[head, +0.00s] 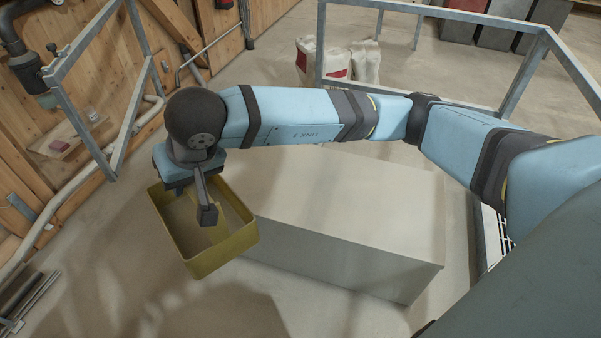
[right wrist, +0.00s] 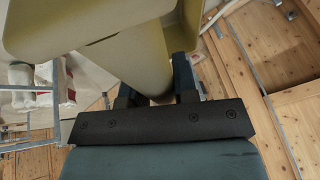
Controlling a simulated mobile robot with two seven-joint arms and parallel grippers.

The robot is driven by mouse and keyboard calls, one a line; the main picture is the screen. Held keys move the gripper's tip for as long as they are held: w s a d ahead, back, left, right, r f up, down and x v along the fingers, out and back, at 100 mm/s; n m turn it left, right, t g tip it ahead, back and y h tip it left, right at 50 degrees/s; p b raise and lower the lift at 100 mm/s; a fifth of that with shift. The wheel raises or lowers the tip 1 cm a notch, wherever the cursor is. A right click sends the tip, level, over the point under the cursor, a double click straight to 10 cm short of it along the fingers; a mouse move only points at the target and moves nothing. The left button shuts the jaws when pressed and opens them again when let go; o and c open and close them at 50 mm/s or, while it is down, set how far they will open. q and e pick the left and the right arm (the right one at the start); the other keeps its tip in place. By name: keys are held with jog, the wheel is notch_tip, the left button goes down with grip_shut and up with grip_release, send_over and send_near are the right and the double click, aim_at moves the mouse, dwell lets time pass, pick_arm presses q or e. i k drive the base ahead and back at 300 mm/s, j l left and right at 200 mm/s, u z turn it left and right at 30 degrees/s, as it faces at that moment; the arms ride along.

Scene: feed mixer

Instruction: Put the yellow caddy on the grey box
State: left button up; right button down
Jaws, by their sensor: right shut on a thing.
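The yellow caddy (head: 225,256) is an open, box-shaped tray with a divider, at the left of the head view. My right gripper (head: 182,188) is above it and shut on it. In the right wrist view the two dark fingers of my right gripper (right wrist: 157,92) stand on either side of a yellow part of the caddy (right wrist: 135,55). The grey box (head: 340,265) is a long, low block with a flat, bare top, right of the caddy. The caddy overlaps the box's left end in the picture; whether they touch is unclear. My left gripper is not in view.
My right arm reaches across above the grey box. Metal railings (head: 440,14) stand behind it, and another railing (head: 88,110) stands at the left by the wooden wall. White sacks (head: 366,62) stand at the back. Bare floor lies in front.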

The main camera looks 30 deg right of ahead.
aim_at(269, 172)
jog(key=i+l+u, duration=0.15)
jog(key=l, duration=0.15)
jog(key=i+l+u, duration=0.1)
jog(key=l, duration=0.2)
jog(key=i+l+u, duration=0.15)
jog(key=l, duration=0.2)
jog(key=i+l+u, duration=0.1)
jog(key=l, duration=0.2)
jog(key=i, duration=0.05)
